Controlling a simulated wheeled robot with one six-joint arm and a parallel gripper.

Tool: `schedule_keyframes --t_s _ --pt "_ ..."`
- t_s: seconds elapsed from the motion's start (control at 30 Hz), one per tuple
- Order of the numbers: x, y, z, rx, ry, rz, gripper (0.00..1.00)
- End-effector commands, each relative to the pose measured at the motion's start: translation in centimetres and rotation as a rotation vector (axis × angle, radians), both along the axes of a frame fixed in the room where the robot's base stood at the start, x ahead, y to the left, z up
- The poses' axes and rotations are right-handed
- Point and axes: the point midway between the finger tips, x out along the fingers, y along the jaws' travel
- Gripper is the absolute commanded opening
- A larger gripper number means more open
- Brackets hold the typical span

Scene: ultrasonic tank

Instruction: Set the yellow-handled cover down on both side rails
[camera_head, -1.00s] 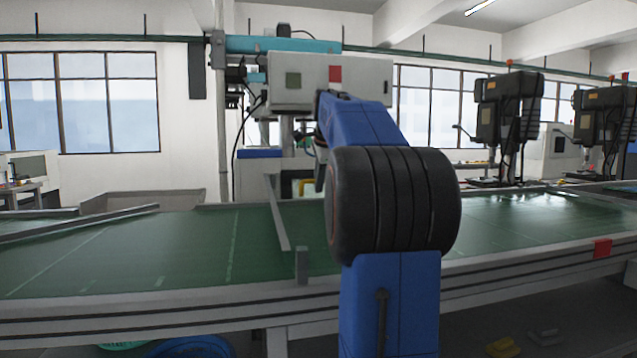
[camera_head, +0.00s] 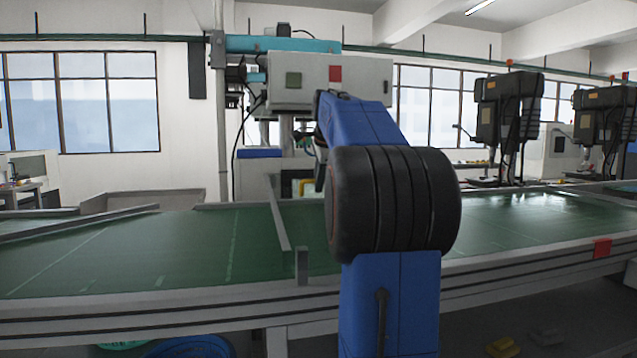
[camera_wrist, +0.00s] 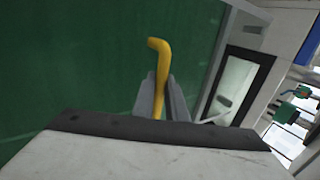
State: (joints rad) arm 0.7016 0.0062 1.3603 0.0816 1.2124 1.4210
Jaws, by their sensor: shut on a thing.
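In the wrist view, my gripper (camera_wrist: 164,84) is shut on the yellow handle (camera_wrist: 158,48). The handle's bent end sticks out past the two grey fingers. The cover's plate cannot be made out, and no contact between it and any rail shows. In the head view, my blue and black arm hides the gripper. A small yellow patch (camera_head: 304,187) shows left of the arm; I cannot tell if it is the handle. The two side rails cannot be told for certain in either view.
A green conveyor (camera_head: 140,255) with metal edges runs across in front of me. A thin metal bar (camera_head: 277,215) crosses it left of my arm. A machine with a white box (camera_head: 300,82) stands behind. In the wrist view, a dark-rimmed light panel (camera_wrist: 235,85) lies right of the gripper.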

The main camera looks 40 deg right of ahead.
Motion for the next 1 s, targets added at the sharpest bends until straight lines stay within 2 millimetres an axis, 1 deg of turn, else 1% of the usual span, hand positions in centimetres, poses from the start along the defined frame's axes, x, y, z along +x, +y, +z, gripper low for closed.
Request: schedule_keyframes --t_s 1.0 --pt "0.0 0.0 -1.2 -0.002 -0.003 0.000 0.00"
